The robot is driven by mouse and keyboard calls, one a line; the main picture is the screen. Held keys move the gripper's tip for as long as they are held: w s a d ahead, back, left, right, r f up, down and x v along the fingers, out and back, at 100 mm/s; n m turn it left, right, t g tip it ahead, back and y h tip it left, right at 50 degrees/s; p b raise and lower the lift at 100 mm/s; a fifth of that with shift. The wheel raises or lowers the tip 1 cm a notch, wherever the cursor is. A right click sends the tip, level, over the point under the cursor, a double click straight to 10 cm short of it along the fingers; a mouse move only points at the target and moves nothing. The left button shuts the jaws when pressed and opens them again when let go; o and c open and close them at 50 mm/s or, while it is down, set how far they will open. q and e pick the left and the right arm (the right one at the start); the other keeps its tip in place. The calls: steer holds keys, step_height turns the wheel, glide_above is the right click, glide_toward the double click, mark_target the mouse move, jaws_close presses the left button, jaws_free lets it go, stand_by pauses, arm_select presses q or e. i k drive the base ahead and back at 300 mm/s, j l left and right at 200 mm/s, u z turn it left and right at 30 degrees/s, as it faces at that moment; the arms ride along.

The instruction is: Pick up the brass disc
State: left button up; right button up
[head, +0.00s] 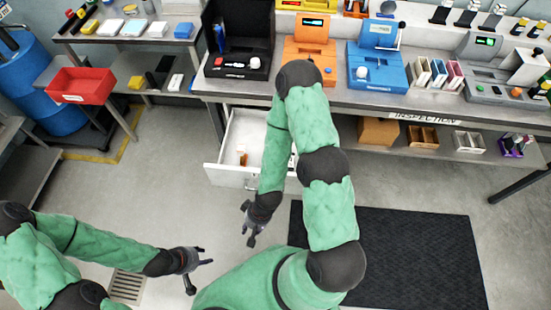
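I cannot make out a brass disc for certain in the head view. A small orange-brown object (243,159) is in the open white drawer (231,178) under the bench; it is too small to tell whether it is the disc. My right gripper (248,226) hangs above the floor in front of the drawer, fingers apart, with nothing seen between them. My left gripper (201,277) is lower and further left, over the floor, fingers spread and empty. My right arm covers the drawer's right part.
The inspection bench (330,95) carries a black case (238,45), an orange device (310,42), a blue device (377,68) and a grey device (490,90). A red bin (80,84) and blue barrel (60,105) stand left. A black mat (410,250) lies right. Floor left of the drawer is clear.

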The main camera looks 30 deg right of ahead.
mark_target(241, 149)
steer(key=z, duration=1.05)
steer(key=k+j+u, duration=0.1)
steer(key=j+u, duration=0.55)
steer(key=u, duration=0.15)
steer(key=k, duration=0.05)
